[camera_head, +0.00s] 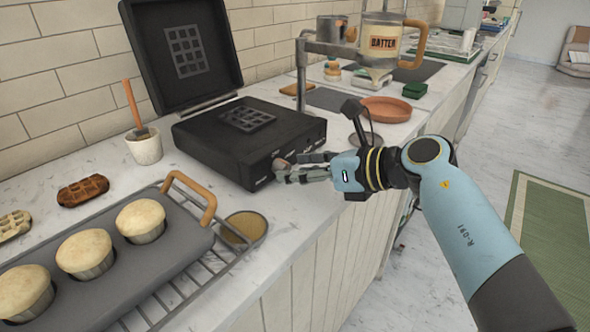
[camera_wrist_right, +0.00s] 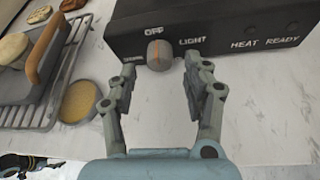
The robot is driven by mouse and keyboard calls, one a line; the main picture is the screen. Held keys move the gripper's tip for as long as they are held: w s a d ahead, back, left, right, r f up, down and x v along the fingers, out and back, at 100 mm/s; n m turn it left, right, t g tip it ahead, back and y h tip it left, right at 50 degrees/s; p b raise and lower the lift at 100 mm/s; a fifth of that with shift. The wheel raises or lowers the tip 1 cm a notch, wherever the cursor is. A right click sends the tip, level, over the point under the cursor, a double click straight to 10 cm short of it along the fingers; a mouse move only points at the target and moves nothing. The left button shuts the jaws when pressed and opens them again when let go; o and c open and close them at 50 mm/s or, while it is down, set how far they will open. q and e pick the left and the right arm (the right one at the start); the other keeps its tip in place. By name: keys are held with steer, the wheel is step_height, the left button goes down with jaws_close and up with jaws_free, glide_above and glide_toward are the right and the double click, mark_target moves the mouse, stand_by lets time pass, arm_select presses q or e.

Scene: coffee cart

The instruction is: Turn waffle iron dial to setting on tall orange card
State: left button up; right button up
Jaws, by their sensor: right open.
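The black waffle iron (camera_head: 225,135) stands on the counter with its lid (camera_head: 185,45) raised. Its front panel also shows in the right wrist view (camera_wrist_right: 215,25). The round grey-brown dial (camera_wrist_right: 159,55) on that panel has an orange line pointing roughly up, towards the word OFF. LIGHT is printed right of the dial; a word at its left is too blurred to read. My right gripper (camera_wrist_right: 160,72) is open, its fingertips on either side of and just short of the dial. It also shows in the head view (camera_head: 300,169). I cannot make out a tall orange card.
A muffin tin (camera_head: 110,268) on a wire rack stands at the front left, with a small round bowl (camera_head: 244,229) beside it. A batter dispenser (camera_head: 384,40) stands behind the waffle iron. A terracotta plate (camera_head: 386,109) is to the right.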

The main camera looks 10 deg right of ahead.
steer(key=shift+w+a+f, duration=0.2)
steer(key=shift+w+a, duration=0.15)
steer(key=shift+a, duration=0.1)
jaws_close()
steer(key=shift+m, duration=0.3)
steer(key=shift+d+m+g+y+p, duration=0.1)
steer(key=shift+m+g+y+p, duration=0.4)
steer(key=shift+m, duration=0.4)
steer(key=shift+w+m+g+y, duration=0.1)
steer(key=shift+m+g+y, duration=0.2)
steer(key=shift+m+y, duration=0.7)
steer(key=shift+m, duration=0.3)
